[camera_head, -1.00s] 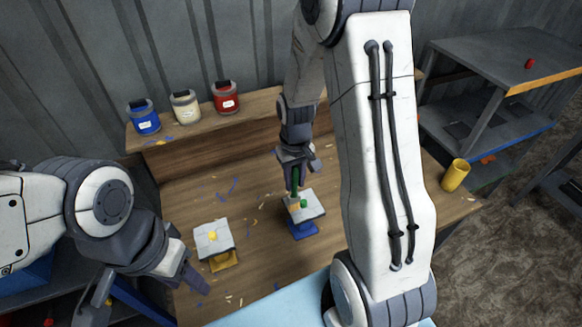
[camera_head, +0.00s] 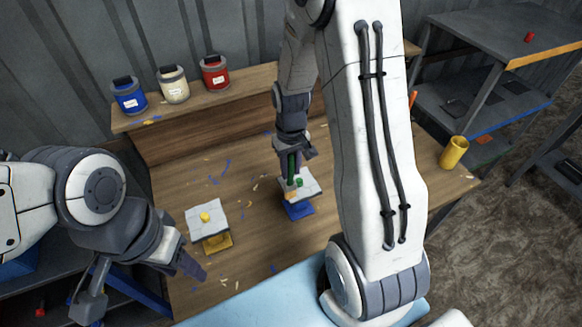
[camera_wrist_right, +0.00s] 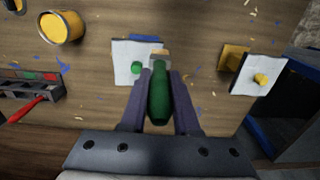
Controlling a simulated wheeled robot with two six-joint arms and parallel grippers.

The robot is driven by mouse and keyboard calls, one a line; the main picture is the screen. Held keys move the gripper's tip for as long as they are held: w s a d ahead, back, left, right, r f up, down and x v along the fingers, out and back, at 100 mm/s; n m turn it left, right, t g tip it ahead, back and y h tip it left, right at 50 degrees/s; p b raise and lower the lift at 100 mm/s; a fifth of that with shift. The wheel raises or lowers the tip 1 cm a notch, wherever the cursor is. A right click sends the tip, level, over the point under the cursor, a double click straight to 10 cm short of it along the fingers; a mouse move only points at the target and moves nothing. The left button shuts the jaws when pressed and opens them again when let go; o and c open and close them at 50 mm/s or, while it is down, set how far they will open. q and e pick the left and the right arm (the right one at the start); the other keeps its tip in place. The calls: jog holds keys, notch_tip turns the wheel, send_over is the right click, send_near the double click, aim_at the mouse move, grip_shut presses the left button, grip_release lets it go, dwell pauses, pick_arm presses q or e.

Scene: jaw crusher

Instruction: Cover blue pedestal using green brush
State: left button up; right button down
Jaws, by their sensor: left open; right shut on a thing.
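The blue pedestal (camera_head: 299,211) stands on the wooden table under a white-grey square top (camera_head: 310,185) that bears a green blob (camera_head: 299,182). In the right wrist view its top (camera_wrist_right: 125,52) and the green blob (camera_wrist_right: 137,68) lie left of the brush. My right gripper (camera_head: 291,156) is shut on the green brush (camera_head: 291,168), held upright by its handle. The tan bristle end (camera_wrist_right: 159,54) is over the near-left edge of the top in the head view; contact is unclear. My left gripper (camera_head: 191,265) is open and empty, near the table's left edge.
A yellow pedestal (camera_head: 217,245) with a white top and yellow blob stands left of the blue one. Blue (camera_head: 130,97), cream (camera_head: 173,86) and red (camera_head: 215,74) paint jars stand on the back shelf. A yellow cup (camera_head: 454,152) stands at the right. Scraps litter the table.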

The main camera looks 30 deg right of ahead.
jog(key=shift+f+b, duration=0.35)
jog(key=shift+f, duration=0.15)
dwell(0.4)
jog(key=shift+d+p, duration=0.6)
jog(key=shift+d, duration=4.2)
jog(key=shift+a, duration=4.85)
jog(key=shift+s, duration=0.1)
